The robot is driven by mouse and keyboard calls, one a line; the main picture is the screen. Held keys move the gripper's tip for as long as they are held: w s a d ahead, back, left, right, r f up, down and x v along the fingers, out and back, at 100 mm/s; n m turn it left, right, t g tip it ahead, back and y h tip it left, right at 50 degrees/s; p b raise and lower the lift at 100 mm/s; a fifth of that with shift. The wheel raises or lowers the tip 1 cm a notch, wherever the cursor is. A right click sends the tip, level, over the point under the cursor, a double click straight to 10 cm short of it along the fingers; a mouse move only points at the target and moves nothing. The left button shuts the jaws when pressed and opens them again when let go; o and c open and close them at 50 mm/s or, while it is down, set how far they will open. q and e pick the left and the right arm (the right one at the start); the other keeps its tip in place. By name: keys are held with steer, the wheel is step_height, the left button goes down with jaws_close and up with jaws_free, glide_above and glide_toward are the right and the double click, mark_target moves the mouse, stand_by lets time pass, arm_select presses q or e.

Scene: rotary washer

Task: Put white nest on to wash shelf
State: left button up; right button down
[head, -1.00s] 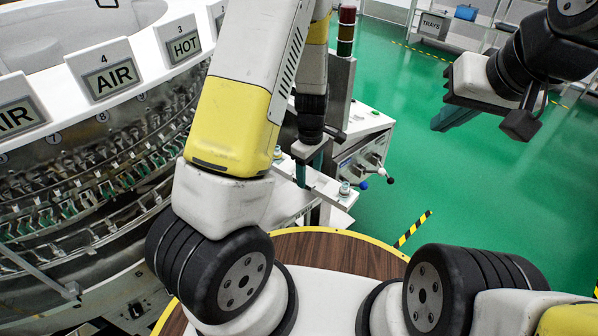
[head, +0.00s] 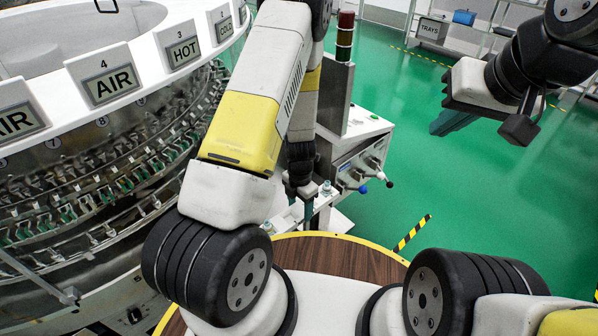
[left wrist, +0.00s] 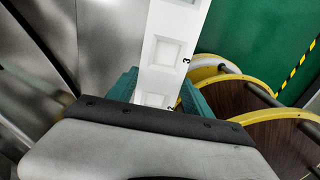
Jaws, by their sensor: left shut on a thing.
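The white nest (left wrist: 178,30) is a long white strip with square pockets and printed numbers. In the left wrist view, the teal fingers of my left gripper (left wrist: 158,92) are shut on it, one at each side. In the head view, my left gripper (head: 306,208) points down beyond my arm, with the nest (head: 284,219) across it, partly hidden. The rotary washer (head: 95,170) fills the left, with rows of metal shelf fittings behind its open side. My right gripper (head: 456,121) hangs at the upper right, apart from everything; its finger gap is not clear.
A control cabinet (head: 362,150) with levers and a signal tower (head: 345,38) stands just beyond the left gripper. The washer's white rim (head: 145,82) carries AIR, HOT and COLD signs. A TRAYS rack (head: 432,30) stands at the back. Green floor at right is free.

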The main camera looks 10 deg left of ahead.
arm_select(q)
steer(key=w+a, duration=0.1)
steer(key=w, duration=0.2)
steer(key=w+a, duration=0.2)
steer(key=w, duration=0.1)
steer(key=w+a+f, duration=0.1)
steer(key=w+a, duration=0.1)
steer(key=w, duration=0.1)
steer(key=shift+w+f, duration=0.1)
steer(key=shift+f, duration=1.7)
steer(key=o, duration=1.6)
